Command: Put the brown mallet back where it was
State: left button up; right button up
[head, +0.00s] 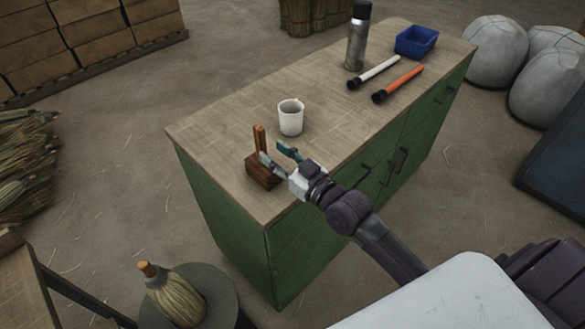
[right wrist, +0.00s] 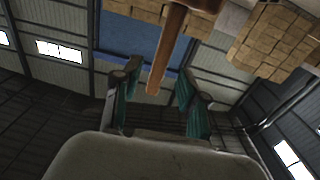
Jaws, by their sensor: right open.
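The brown mallet (head: 262,173) stands near the front left corner of the green cabinet's wooden top (head: 215,125). Its dark block head is down and its lighter handle points up. My right gripper (head: 276,153) is open just to the right of the mallet, with its teal-padded fingers apart near the handle. In the right wrist view the brown handle (right wrist: 167,55) shows between the two open fingers (right wrist: 158,85), with visible gaps on its sides. My left gripper is not in view.
A white mug (head: 290,117) stands behind the gripper. Farther back are a grey flask (head: 357,38), white and orange bars (head: 402,82) with black ends, and a blue bin (head: 416,41). A broom head (head: 176,298) sits on a round stand at lower left. The top's left end is clear.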

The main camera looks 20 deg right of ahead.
jog(key=b+v, duration=0.1)
jog(key=v, duration=0.5)
jog(key=shift+s, duration=0.35)
jog(key=shift+d, duration=0.1)
